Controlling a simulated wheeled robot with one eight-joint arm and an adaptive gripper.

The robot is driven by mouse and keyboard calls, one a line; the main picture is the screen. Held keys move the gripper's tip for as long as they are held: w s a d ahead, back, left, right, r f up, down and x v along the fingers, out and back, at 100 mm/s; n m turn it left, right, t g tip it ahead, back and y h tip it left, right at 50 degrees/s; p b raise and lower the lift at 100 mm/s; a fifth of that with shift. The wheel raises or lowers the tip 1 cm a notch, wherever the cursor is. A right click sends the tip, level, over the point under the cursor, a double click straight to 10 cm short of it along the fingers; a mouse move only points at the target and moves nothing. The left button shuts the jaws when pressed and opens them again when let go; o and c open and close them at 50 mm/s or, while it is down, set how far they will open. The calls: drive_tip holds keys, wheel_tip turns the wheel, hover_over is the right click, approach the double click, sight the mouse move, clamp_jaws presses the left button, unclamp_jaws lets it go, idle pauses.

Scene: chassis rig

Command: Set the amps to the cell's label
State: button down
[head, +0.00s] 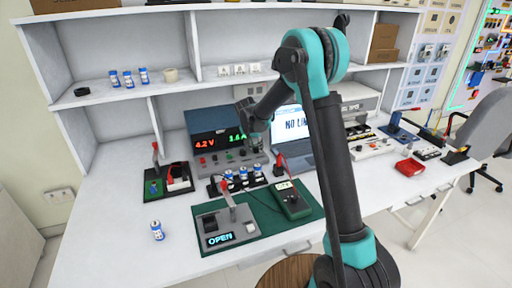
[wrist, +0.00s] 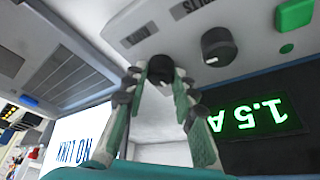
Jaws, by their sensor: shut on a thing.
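A power supply (head: 200,127) stands at the back of the bench. Its red display (head: 204,144) reads 4.2 V. Its green amps display (wrist: 250,117) reads 1.5 A, seen upside down in the wrist view. My gripper (wrist: 160,74) is shut on a small black knob (wrist: 160,66) on the supply's front; the fingertips are at its sides. A second black knob (wrist: 217,46) and a green button (wrist: 295,13) are beside it. In the head view my gripper (head: 256,136) is at the panel's right side. A blue-and-white cell (head: 157,230) stands upright at the front left; its label is too small to read.
Several cells (head: 243,177) stand in a holder before the supply. A grey device showing OPEN (head: 219,239) and a green meter (head: 291,200) lie on a green mat (head: 270,229). A laptop (head: 292,124) stands close right of my gripper. The bench's front left is mostly clear.

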drive_tip(key=c, duration=1.2)
unclamp_jaws()
drive_tip(key=v, duration=1.2)
